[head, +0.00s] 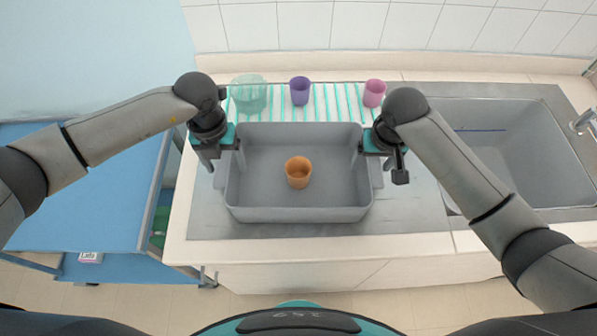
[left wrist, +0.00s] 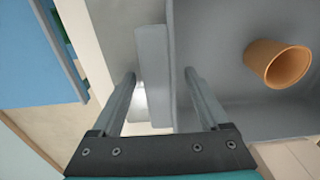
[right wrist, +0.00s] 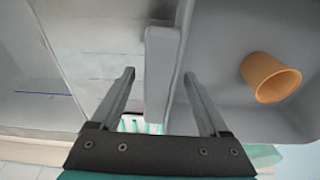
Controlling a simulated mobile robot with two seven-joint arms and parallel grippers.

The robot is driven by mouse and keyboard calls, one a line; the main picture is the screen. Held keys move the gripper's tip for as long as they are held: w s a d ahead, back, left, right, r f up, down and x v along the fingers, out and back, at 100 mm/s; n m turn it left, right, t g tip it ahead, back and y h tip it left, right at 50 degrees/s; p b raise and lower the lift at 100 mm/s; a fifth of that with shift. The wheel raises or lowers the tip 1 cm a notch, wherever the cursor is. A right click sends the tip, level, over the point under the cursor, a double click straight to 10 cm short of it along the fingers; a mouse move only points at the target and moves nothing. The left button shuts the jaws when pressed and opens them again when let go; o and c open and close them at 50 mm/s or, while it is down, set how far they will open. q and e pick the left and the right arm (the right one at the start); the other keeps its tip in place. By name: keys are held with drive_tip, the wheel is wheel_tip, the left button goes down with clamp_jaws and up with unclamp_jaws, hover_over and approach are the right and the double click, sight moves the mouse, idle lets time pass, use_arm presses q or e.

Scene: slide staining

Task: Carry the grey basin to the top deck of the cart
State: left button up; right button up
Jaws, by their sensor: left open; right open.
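The grey basin (head: 298,214) stands on the metal counter left of the sink, with an orange cup (head: 298,172) inside it. My left gripper (head: 222,160) is open at the basin's left side; in the left wrist view its fingers (left wrist: 160,100) stand either side of the basin's left handle (left wrist: 153,75). My right gripper (head: 378,165) is open at the right side; in the right wrist view its fingers (right wrist: 160,100) stand either side of the right handle (right wrist: 160,75). The cart's blue top deck (head: 80,185) is at the left.
A striped mat (head: 325,100) behind the basin holds a clear green cup (head: 249,95), a purple cup (head: 300,91) and a pink cup (head: 374,93). The sink (head: 510,150) is at the right. The cart's visible top deck is bare; a small labelled box (head: 90,257) sits lower.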

use_arm(q)
clamp_jaws()
use_arm(e)
clamp_jaws()
idle(0.7)
